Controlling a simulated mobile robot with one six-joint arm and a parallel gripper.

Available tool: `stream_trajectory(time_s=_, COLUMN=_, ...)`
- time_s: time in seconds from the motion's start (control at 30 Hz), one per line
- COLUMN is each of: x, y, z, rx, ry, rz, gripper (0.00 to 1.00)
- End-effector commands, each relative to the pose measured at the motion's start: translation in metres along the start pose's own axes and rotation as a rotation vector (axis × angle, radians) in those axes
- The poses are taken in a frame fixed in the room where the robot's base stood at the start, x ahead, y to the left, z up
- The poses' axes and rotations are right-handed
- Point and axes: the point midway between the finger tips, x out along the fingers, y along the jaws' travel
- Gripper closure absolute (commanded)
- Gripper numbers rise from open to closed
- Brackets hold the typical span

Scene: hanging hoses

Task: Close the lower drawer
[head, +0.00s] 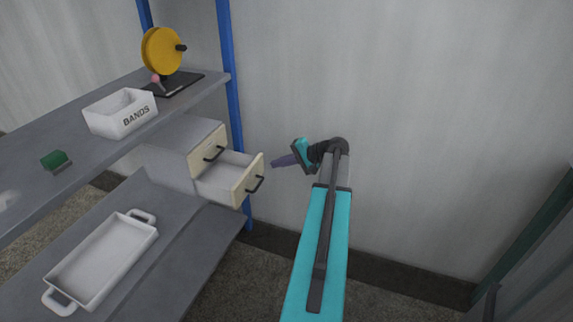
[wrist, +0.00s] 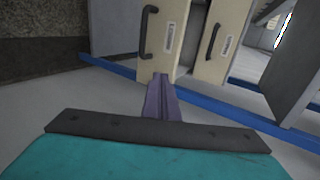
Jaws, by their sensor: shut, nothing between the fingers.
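The lower drawer (head: 247,181) is pulled out of the pale cabinet, with its open inside showing behind a cream front and a dark handle. The upper drawer (head: 208,150) sits above it and farther back. My gripper (head: 273,163) is shut and empty, just right of the lower drawer's front, with a small gap in the head view. In the wrist view, turned sideways, the purple fingers (wrist: 160,82) point at the edge of the lower drawer's front (wrist: 165,40). The upper drawer's front (wrist: 224,38) is to its right. Contact is not clear.
A blue post (head: 234,100) stands beside the cabinet. The shelf above holds a white BANDS bin (head: 121,115), a yellow reel (head: 162,50) and a green block (head: 55,160). A white tray (head: 101,260) lies on the lower shelf. The wall right of my arm is bare.

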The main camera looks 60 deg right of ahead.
Motion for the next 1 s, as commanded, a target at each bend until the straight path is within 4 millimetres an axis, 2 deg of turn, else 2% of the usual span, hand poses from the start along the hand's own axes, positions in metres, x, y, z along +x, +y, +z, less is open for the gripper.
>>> stream_trajectory(time_s=0.13, x=0.022, y=-0.001, z=0.000, rx=0.000, ry=-0.002, rz=0.000, gripper=1.00)
stream_trajectory(time_s=0.4, x=0.046, y=-0.016, z=-0.001, rx=0.000, ry=0.000, rz=0.000, gripper=1.00)
stream_trajectory(time_s=1.0, x=0.050, y=-0.019, z=-0.002, rx=0.003, ry=0.004, rz=0.000, gripper=1.00)
